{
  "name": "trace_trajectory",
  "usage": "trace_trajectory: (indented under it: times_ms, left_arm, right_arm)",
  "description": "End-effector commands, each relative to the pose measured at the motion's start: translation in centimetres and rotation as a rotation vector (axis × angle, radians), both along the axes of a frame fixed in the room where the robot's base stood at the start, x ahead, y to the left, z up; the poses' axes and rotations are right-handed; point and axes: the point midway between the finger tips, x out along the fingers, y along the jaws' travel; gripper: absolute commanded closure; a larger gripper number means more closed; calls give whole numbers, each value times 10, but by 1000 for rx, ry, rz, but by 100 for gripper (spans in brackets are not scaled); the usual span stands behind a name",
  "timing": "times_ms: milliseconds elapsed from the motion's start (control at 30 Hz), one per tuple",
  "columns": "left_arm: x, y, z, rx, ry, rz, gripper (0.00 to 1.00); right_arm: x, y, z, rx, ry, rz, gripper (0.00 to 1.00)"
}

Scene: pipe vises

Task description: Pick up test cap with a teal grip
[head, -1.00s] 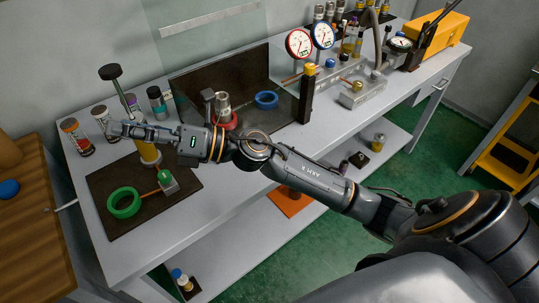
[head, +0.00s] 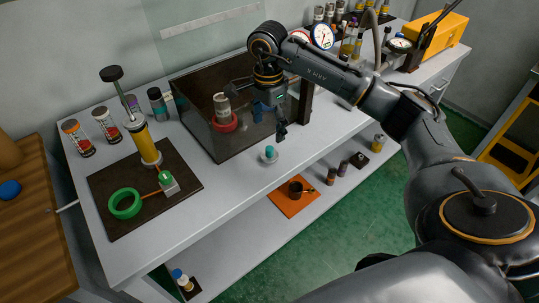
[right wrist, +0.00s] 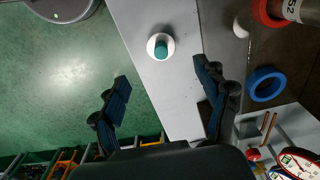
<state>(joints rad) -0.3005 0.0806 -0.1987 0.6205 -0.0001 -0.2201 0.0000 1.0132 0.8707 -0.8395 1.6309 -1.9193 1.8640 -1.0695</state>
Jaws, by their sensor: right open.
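The test cap (head: 269,154) is a small white disc with a teal grip on top. It stands on the bench (head: 225,203) near the front edge, in front of the dark tray. In the right wrist view the cap (right wrist: 160,47) lies ahead of the fingers, between their lines. My right gripper (head: 281,133) hangs pointing down, above and slightly right of the cap, apart from it. In the right wrist view its two dark fingers (right wrist: 163,75) are spread wide with nothing between them. My left gripper is not in view.
A dark tray (head: 205,140) behind the cap holds red and blue rings. A dark mat (head: 112,225) at left carries a green ring (head: 124,203) and a yellow pump (head: 145,145). Gauges (head: 322,36) stand at the back. Bench around the cap is clear.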

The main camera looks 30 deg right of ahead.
Motion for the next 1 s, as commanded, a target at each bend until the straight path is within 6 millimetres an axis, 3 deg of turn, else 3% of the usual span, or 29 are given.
trace_trajectory:
  times_ms: [200, 467, 700, 1000]
  left_arm:
    - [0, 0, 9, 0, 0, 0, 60]
    - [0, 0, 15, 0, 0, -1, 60]
    - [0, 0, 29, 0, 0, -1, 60]
    - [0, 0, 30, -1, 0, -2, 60]
  right_arm:
    - [0, 1, -40, 4, 3, -1, 26]
    - [0, 0, -59, 4, 1, 0, 26]
    - [0, -3, -94, 5, 2, -1, 26]
    - [1, -3, -105, 4, -2, 1, 26]
